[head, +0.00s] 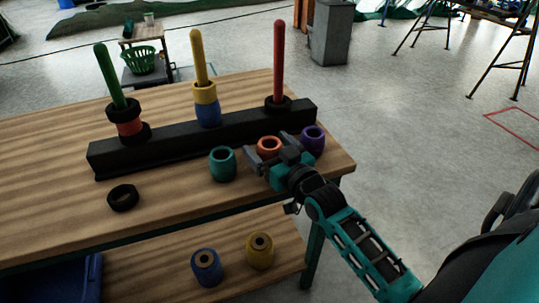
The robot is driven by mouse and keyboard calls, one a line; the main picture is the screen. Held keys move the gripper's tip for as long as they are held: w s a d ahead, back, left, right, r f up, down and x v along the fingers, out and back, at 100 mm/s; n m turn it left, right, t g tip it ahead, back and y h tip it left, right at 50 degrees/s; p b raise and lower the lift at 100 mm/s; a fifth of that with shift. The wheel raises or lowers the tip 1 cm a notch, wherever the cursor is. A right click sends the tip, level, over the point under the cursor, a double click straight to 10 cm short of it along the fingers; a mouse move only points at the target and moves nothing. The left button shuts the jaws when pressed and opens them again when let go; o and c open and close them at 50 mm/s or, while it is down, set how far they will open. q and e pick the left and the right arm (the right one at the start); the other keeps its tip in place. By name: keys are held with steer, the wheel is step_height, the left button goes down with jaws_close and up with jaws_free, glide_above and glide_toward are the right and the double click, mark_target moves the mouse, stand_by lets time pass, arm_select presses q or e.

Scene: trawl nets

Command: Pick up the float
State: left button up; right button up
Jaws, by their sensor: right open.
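My right gripper (267,147) is open over the tabletop, its fingers on either side of the orange float (269,144). I cannot tell whether the fingers touch it. A teal float (222,166) stands just left of the gripper and a purple float (313,138) just right. A black ring (123,197) lies at the left on the table. A blue float (206,267) and a yellow float (259,251) stand on the lower shelf. The picture does not show which float is meant. My left gripper is out of view.
Behind the floats, a black beam (160,141) on the wooden table (60,211) carries a green peg (109,75), a yellow peg (198,55) and a red peg (278,60), all with rings or floats on them. The front left tabletop is mostly clear.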

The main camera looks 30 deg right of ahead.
steer(key=shift+w, duration=0.8)
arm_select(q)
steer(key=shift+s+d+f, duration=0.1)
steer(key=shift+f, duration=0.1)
arm_select(e)
steer(key=c, duration=1)
steer(key=shift+c, duration=0.2)
steer(key=shift+r, duration=0.1)
steer(key=shift+r, duration=0.55)
arm_select(q)
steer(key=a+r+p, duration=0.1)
steer(key=p, duration=0.1)
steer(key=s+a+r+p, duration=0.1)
steer(key=p, duration=0.2)
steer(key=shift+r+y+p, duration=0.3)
arm_select(e)
step_height(320, 180, up, 19)
